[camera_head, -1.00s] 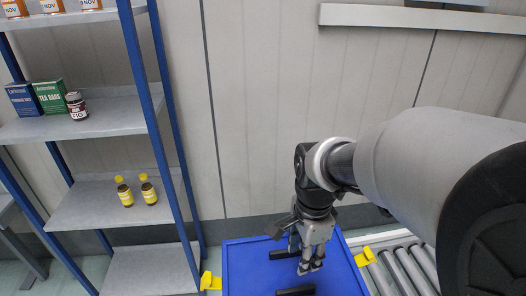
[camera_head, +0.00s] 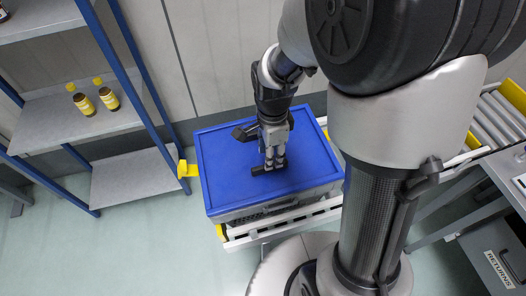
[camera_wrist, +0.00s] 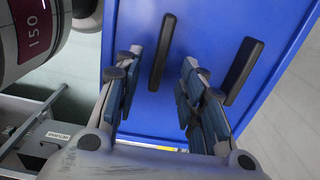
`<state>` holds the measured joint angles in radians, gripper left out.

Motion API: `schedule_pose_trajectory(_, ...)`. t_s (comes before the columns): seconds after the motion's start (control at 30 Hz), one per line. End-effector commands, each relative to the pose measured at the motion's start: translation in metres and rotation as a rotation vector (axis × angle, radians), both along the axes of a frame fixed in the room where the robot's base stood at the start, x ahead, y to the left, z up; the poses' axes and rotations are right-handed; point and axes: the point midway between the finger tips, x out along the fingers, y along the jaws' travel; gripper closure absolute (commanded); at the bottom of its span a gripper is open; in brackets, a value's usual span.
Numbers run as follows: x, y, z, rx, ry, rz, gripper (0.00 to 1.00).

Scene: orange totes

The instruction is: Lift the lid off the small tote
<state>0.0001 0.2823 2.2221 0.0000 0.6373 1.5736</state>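A blue lid (camera_head: 230,180) with a raised rim covers a grey tote (camera_head: 255,210). I cannot tell whether the fingertips touch the lid.
The tote sits on a white-framed roller conveyor (camera_head: 490,113) with yellow guide tabs (camera_head: 187,170). A blue-posted shelf (camera_head: 125,175) holding small brown bottles (camera_head: 84,104) stands at left. A wall is behind. A grey RETURNS bin (camera_head: 495,262) is at lower right.

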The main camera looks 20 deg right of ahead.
Motion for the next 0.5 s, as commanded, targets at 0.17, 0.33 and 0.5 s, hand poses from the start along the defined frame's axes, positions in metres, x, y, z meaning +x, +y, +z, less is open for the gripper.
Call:
schedule_pose_trajectory(0.17,0.0,0.0,-0.021,0.0,0.002,0.0,0.63)
schedule_pose_trajectory(0.33,0.0,0.0,-0.047,0.001,0.002,0.0,0.63)
schedule_pose_trajectory(0.5,0.001,0.0,-0.05,0.001,-0.001,0.0,0.63)
